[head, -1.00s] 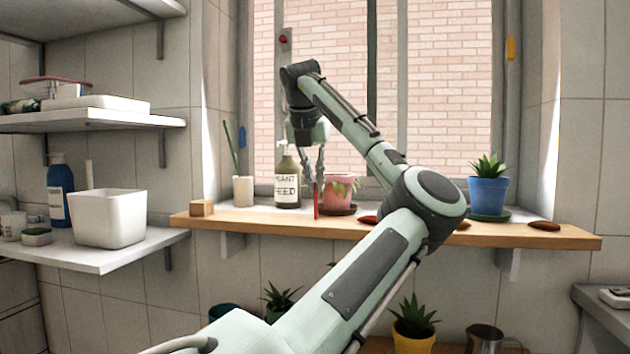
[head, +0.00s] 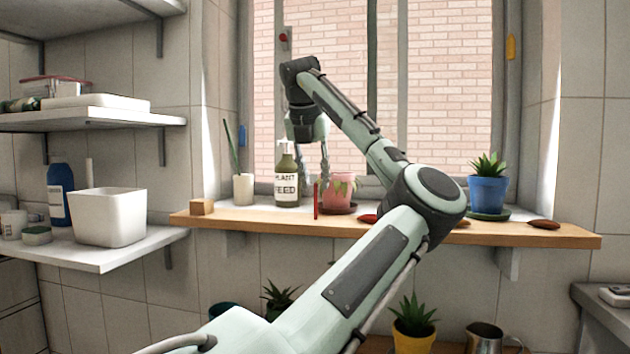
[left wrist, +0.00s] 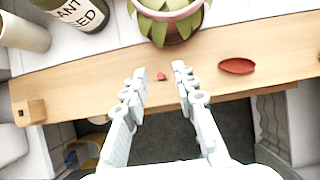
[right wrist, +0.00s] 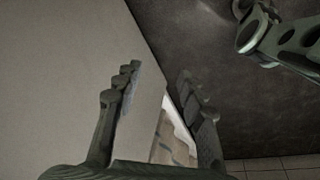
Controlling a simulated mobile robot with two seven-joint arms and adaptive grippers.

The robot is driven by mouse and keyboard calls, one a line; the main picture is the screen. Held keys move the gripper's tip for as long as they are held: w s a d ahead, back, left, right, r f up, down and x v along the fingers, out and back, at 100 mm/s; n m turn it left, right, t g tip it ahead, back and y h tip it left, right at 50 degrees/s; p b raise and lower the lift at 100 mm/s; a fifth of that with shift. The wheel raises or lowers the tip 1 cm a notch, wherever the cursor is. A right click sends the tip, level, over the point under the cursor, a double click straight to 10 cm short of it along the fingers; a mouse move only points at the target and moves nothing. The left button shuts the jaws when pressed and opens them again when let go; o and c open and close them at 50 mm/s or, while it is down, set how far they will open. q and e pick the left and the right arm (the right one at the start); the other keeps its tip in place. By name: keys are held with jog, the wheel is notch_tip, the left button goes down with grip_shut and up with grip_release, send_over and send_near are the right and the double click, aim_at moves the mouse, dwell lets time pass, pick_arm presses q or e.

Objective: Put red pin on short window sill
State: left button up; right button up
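A thin red pin (head: 316,201) stands upright at the front of the wooden sill (head: 270,221) under the window. In the left wrist view I see it from above as a small red spot (left wrist: 161,76). My left gripper (head: 314,177) points down just above the pin. Its two fingers (left wrist: 160,69) are apart, with the pin's end showing between the tips. I see no contact with the pin. My right gripper (right wrist: 158,70) has its fingers apart and nothing between them. It is out of the head view.
White shelves (head: 120,252) are at left.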

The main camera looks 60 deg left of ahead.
pick_arm(q)
jog(key=v, duration=1.1)
jog(key=shift+r, duration=0.25)
jog(key=shift+d+f, duration=0.1)
jog(key=shift+d, duration=0.05)
